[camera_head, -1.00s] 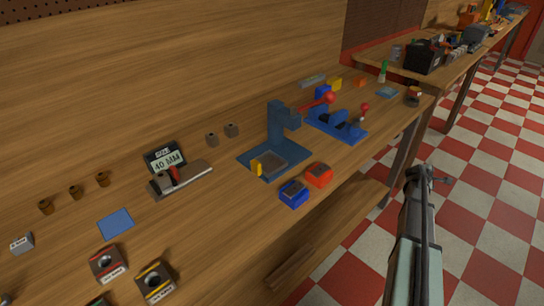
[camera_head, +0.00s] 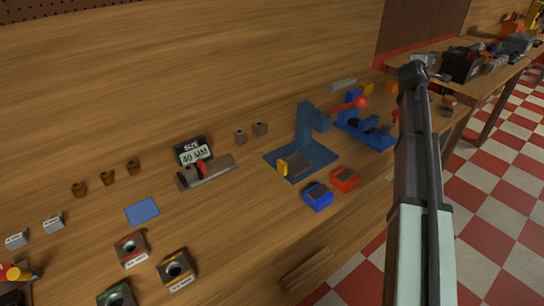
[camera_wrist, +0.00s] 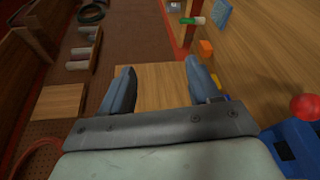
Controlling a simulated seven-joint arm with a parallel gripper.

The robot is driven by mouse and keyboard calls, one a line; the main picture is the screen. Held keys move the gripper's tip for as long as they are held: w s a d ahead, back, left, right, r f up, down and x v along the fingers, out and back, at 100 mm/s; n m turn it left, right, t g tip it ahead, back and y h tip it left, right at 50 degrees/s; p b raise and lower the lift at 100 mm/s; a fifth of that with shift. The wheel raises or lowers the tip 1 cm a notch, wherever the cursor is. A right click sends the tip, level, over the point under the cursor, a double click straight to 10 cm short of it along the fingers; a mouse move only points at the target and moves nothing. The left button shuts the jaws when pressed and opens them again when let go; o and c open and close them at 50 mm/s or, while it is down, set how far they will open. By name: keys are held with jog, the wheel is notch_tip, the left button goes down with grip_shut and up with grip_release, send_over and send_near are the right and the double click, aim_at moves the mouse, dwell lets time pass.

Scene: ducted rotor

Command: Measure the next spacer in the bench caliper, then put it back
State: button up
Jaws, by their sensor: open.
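The bench caliper (camera_head: 207,174), a grey bar with a red part, lies on the wooden bench with its display (camera_head: 194,151) behind it reading "SIZE 40 MM". No part is clearly seen between its jaws. Several small round pieces could be spacers: brown ones (camera_head: 107,178) in a row at the left, and two grey ones (camera_head: 240,136) right of the display. I cannot tell which is meant. My gripper (camera_wrist: 160,82) is open and empty in the wrist view, its fingers well apart, away from the caliper. My arm crosses the right side of the head view.
Labelled blocks with round holes (camera_head: 177,269) stand at the front left. A blue pad (camera_head: 142,211) lies before the caliper. Bench around the blue pad is clear.

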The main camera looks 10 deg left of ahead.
jog(key=s+a+f+m+g+y, duration=0.2)
jog(key=a+m, duration=0.2)
jog(key=a, duration=1)
jog(key=s+a+f+m+g+y, duration=0.15)
jog(key=a+m, duration=0.25)
jog(key=a, duration=1)
jog(key=s+a+f+m+g+y, duration=0.1)
jog(key=s+a+f+m, duration=0.2)
jog(key=a, duration=1.1)
jog(key=m+g, duration=0.7)
jog(key=m, duration=0.6)
send_near(200, 162)
jog(key=x, duration=1)
jog(key=shift+w+f, duration=0.15)
jog(key=shift+f, duration=0.15)
jog(key=shift+c, duration=0.3)
grip_shut()
